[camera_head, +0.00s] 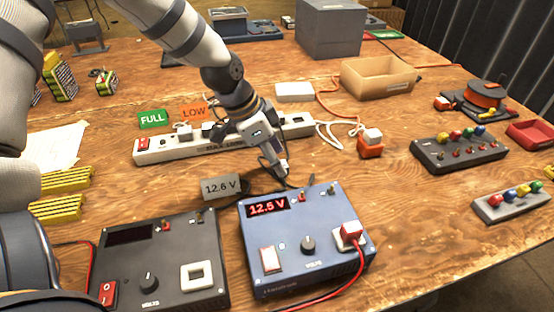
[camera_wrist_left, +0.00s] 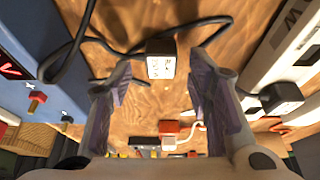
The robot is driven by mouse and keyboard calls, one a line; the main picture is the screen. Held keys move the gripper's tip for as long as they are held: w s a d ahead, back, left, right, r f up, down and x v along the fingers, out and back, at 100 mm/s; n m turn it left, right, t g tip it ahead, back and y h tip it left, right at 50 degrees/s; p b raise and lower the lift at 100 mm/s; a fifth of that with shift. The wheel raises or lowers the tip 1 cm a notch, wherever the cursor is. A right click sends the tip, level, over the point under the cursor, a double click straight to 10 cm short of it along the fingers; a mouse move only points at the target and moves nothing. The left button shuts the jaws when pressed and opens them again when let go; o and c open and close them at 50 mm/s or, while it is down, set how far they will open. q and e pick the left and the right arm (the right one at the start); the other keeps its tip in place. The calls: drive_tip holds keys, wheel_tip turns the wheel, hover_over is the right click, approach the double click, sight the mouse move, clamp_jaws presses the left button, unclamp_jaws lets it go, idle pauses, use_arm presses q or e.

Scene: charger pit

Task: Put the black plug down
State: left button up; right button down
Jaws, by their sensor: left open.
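My left gripper (camera_head: 282,172) reaches down between the white power strip (camera_head: 225,140) and the blue supply box (camera_head: 305,240), which reads 12.5 V. In the left wrist view its two fingers (camera_wrist_left: 165,100) are apart with nothing between their tips. A black plug (camera_wrist_left: 160,46) with a pale labelled face shows on the wood beyond the fingers, its black cable looping left beside the blue box. I cannot tell whether it touches a finger. In the head view this plug is hidden or too small to tell. Another black plug (camera_wrist_left: 282,97) sits at the power strip on the right. My right gripper is not in view.
A black supply box (camera_head: 165,262) stands left of the blue one, with a grey 12.6 V tag (camera_head: 221,187) behind. FULL (camera_head: 152,119) and LOW (camera_head: 194,111) cards lie behind the strip. An orange block with a white plug (camera_head: 371,143) is right. Open wood lies right of the blue box.

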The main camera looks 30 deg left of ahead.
use_arm(q)
drive_tip(key=p+v, duration=0.2)
drive_tip(key=v, duration=0.8)
drive_tip(key=shift+r, duration=0.3)
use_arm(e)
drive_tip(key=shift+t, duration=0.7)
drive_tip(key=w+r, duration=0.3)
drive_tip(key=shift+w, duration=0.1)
use_arm(q)
drive_tip(key=shift+f, duration=0.1)
